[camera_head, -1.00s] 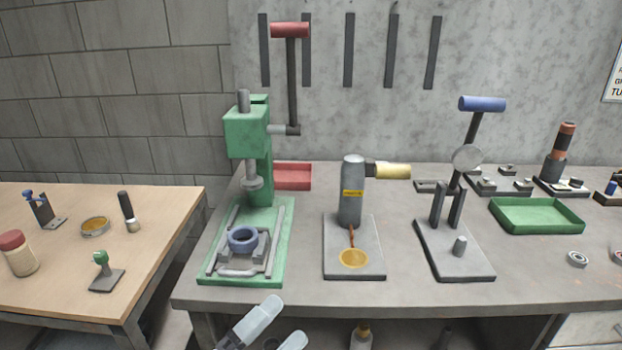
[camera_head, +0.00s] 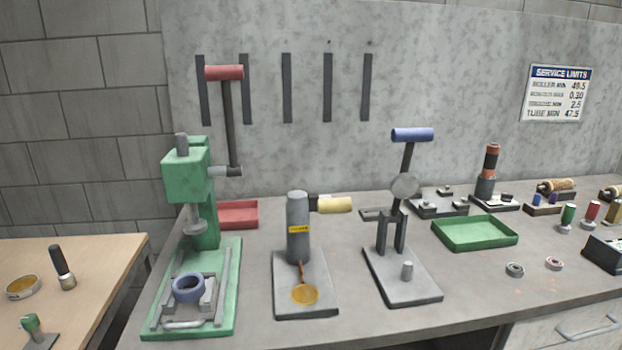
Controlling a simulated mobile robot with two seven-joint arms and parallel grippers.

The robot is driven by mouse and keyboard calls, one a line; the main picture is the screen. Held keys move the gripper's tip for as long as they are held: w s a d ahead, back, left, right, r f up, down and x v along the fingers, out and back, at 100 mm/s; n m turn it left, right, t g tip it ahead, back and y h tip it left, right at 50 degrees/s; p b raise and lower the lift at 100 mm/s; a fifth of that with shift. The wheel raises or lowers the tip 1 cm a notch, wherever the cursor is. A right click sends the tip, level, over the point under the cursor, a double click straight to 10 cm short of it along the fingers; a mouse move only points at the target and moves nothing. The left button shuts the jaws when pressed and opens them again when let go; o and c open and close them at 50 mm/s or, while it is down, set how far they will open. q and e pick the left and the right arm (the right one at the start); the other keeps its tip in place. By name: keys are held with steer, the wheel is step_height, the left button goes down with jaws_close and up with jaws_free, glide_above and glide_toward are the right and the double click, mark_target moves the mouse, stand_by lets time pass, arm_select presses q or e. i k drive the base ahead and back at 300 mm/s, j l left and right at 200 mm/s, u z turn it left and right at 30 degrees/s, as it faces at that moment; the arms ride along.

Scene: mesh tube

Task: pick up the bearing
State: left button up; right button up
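Two small ring-shaped parts that look like bearings lie flat on the grey workbench (camera_head: 470,295), in front of the green tray. One is a grey ring (camera_head: 515,270) with a dark centre. The other ring (camera_head: 554,264), to its right, has a reddish centre. A thicker blue ring (camera_head: 188,288) sits on the base of the green press (camera_head: 188,178) at the left. Neither of my grippers is in view.
The green tray (camera_head: 476,247) lies behind the rings, and a dark box (camera_head: 606,253) stands to their right. A lever tool with a blue handle (camera_head: 412,135) and a grey heater-like tool (camera_head: 298,228) stand left. The bench front near the rings is clear.

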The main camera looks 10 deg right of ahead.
mark_target(553, 263)
steer(key=z, duration=1.65)
steer(key=u, duration=2.05)
steer(key=z, duration=2.05)
